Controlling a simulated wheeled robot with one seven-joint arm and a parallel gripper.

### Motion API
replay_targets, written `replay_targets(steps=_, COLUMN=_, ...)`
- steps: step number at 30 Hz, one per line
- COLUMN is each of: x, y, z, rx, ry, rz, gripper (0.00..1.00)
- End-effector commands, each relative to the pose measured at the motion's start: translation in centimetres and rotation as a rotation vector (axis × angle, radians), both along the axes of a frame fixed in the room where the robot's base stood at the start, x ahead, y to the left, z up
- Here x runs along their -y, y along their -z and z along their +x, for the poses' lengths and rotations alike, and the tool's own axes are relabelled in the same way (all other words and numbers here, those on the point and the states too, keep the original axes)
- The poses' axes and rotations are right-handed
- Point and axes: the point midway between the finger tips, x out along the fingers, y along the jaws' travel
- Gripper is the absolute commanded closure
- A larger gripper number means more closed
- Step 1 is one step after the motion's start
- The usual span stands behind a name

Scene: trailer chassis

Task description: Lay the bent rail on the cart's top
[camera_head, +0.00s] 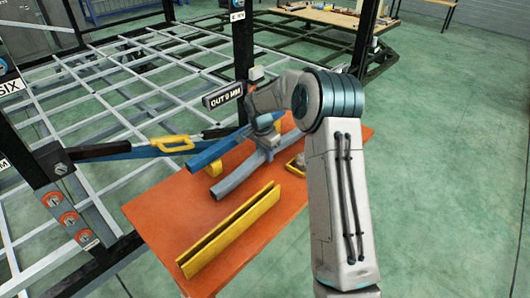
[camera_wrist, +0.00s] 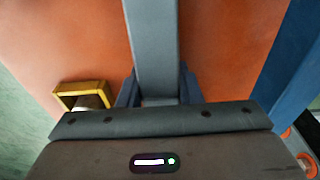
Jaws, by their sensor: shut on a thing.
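The bent rail (camera_head: 243,177) is a grey bar over the orange top of the cart (camera_head: 160,215). It also shows in the wrist view (camera_wrist: 153,45), running away from me between my fingers. My gripper (camera_wrist: 157,88) is shut on this grey rail near one end; in the head view my gripper (camera_head: 268,138) is partly hidden by my own arm. The rail is at or just above the orange surface; I cannot tell whether it touches. The orange top shows on both sides of the rail in the wrist view.
A blue beam (camera_head: 213,152) lies beside the grey rail, on its left. A long yellow channel (camera_head: 230,230) lies on the near part of the cart. A small yellow tray (camera_head: 297,163) is at the right edge. A metal chassis frame (camera_head: 110,100) stands left and behind.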

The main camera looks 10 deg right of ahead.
Motion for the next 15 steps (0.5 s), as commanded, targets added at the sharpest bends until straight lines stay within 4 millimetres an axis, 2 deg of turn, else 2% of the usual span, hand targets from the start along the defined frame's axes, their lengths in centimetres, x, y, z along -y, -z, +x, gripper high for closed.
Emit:
replay_targets(steps=10, x=-0.01, y=0.30, z=0.11, rx=0.006, ry=0.000, rz=-0.001, gripper=1.00)
replay_targets(steps=11, x=-0.01, y=0.39, z=0.04, rx=0.003, ry=0.000, rz=0.000, gripper=0.63)
replay_targets(steps=12, x=-0.01, y=0.33, z=0.04, rx=0.003, ry=0.000, rz=0.000, gripper=0.52)
replay_targets(steps=13, x=0.00, y=0.33, z=0.04, rx=0.003, ry=0.000, rz=0.000, gripper=0.46)
replay_targets(steps=15, x=0.00, y=0.33, z=0.04, rx=0.003, ry=0.000, rz=0.000, gripper=0.46)
